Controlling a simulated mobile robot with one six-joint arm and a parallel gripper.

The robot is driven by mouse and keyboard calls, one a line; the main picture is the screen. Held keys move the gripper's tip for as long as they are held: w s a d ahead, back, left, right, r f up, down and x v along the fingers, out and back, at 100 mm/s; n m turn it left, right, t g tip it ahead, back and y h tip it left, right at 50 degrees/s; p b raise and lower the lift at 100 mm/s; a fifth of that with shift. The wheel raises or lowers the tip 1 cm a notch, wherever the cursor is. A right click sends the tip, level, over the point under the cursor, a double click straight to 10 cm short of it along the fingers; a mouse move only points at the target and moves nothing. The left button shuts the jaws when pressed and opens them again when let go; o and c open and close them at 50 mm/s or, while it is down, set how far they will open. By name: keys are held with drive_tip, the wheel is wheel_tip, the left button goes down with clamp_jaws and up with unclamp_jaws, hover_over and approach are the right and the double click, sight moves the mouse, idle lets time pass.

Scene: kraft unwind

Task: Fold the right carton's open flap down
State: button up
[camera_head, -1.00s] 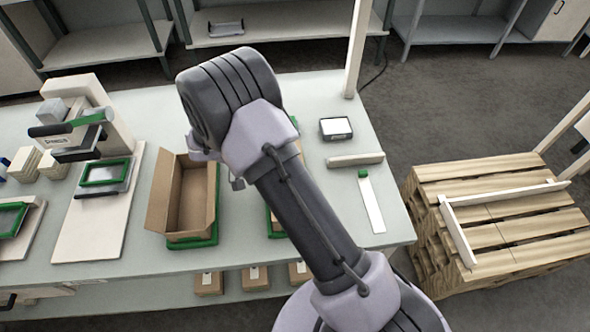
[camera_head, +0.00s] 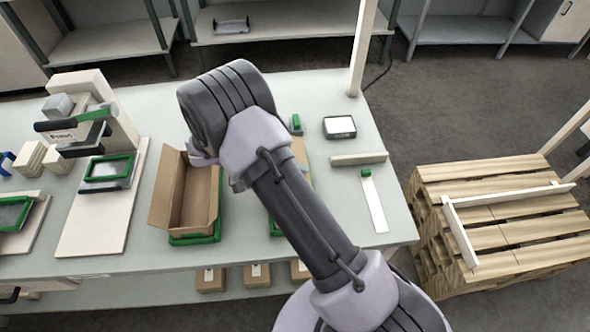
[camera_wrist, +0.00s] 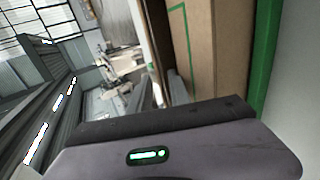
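The right carton is a brown box in a green frame on the grey-green bench. In the head view my arm hides most of it, and only a brown strip (camera_head: 301,155) shows beyond the arm. In the wrist view a brown carton wall (camera_wrist: 218,55) stands close up, with a green band beside it. The flap cannot be made out clearly. My gripper (camera_wrist: 160,122) shows as a dark bar and grey-purple body below this wall.
An open brown carton (camera_head: 196,198) stands left of my arm in a green frame (camera_head: 195,238), one flap leaning out left. A press (camera_head: 92,118) is further left. A label block (camera_head: 339,127), a pale bar (camera_head: 359,159) and a white strip (camera_head: 375,205) lie right. A pallet (camera_head: 505,225) stands beyond.

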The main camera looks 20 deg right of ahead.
drive_tip(key=p+v, duration=0.4)
drive_tip(key=v, duration=1.3)
drive_tip(key=shift+r, duration=0.2)
drive_tip(key=shift+a, duration=0.1)
